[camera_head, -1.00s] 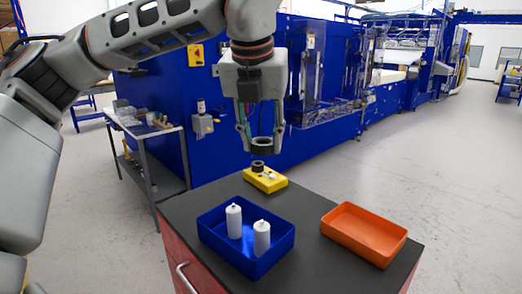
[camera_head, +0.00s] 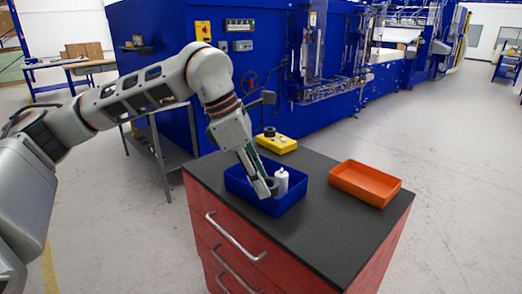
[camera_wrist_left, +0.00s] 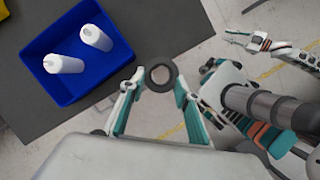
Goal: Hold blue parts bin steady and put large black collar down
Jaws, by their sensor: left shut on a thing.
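The large black collar (camera_wrist_left: 161,75) is a dark ring between the fingertips of my left gripper (camera_head: 265,190), which is shut on it. It also shows as a dark shape at the fingertips in the head view (camera_head: 272,185). The blue parts bin (camera_head: 289,203) stands on the dark bench top. In the head view the gripper overlaps the bin; in the wrist view the bin (camera_wrist_left: 75,101) lies up and left of the collar, apart in the picture. I cannot tell the collar's height.
The bin holds two white bottles (camera_wrist_left: 96,38); one is hidden in the head view. An orange tray (camera_head: 366,197) is at right. The front bench top is clear.

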